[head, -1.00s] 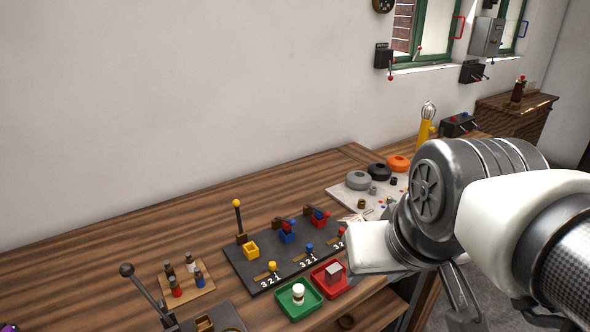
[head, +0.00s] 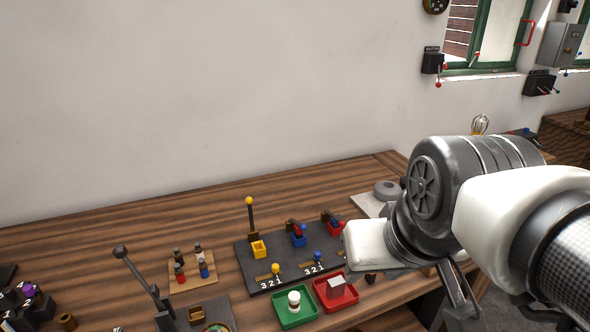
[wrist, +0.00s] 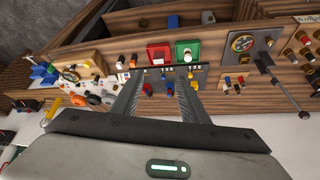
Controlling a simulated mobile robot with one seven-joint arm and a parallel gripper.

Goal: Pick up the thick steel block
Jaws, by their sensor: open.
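A grey-white steel block (head: 336,287) sits in the red tray (head: 352,298) near the front edge of the bench. I cannot judge its thickness well. In the wrist view the red tray (wrist: 150,50) shows beyond the fingertips, with the pale block (wrist: 159,61) in it. My gripper (wrist: 160,74) is open and empty, its two fingers apart and pointing toward the trays, with a control panel showing between and around them. In the head view my arm covers the right side and the fingers are not clear.
A green tray (head: 284,318) with a white round piece stands just left of the red tray. Behind them is a dark panel (head: 263,284) with upright levers. A wooden rack (head: 186,289) of small bottles and a tall lever (head: 142,276) stand farther left.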

